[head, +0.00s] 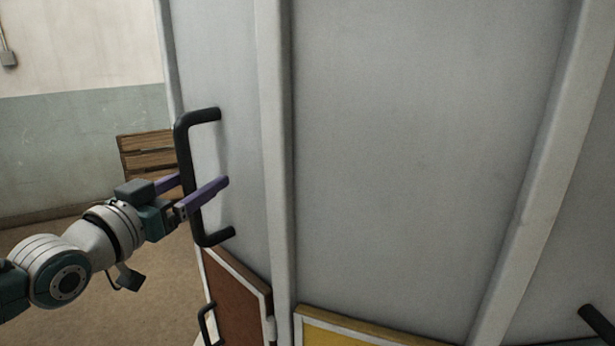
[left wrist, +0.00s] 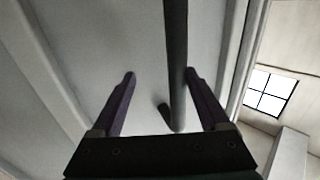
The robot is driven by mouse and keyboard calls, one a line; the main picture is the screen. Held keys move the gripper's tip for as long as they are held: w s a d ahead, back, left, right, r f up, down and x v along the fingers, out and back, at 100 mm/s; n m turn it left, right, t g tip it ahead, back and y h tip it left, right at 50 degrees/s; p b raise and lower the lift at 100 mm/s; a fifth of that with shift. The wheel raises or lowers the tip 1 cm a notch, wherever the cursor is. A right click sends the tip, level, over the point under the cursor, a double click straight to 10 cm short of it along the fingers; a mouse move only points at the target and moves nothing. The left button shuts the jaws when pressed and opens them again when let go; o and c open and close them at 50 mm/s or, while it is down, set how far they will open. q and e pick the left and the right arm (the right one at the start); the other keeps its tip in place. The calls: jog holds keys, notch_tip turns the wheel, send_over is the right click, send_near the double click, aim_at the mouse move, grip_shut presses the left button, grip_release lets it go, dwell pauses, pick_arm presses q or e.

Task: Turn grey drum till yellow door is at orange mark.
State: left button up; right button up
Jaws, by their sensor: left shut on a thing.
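The grey drum (head: 420,140) fills most of the head view, with raised pale ribs running down it. The yellow door (head: 370,335) shows only its top part at the bottom edge, right of a red-brown door (head: 237,300). A black bar handle (head: 186,160) stands out from the drum's left side. My left gripper (head: 202,188) has its purple fingers on either side of this handle and is shut on it. In the left wrist view the handle (left wrist: 176,60) runs between the fingers, nearer the right one. The orange mark is not in view. My right gripper is not in view.
Another black handle (head: 598,325) juts out at the lower right. A small dark handle (head: 207,325) is on the red-brown door. A wooden slatted thing (head: 148,152) stands behind the drum at left. Brown floor (head: 130,300) lies open at the lower left.

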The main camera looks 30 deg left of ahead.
pick_arm(q)
jog(key=s+d+b, duration=0.1)
jog(key=s, duration=0.9)
jog(key=shift+d, duration=0.1)
jog(key=shift+w+f, duration=0.1)
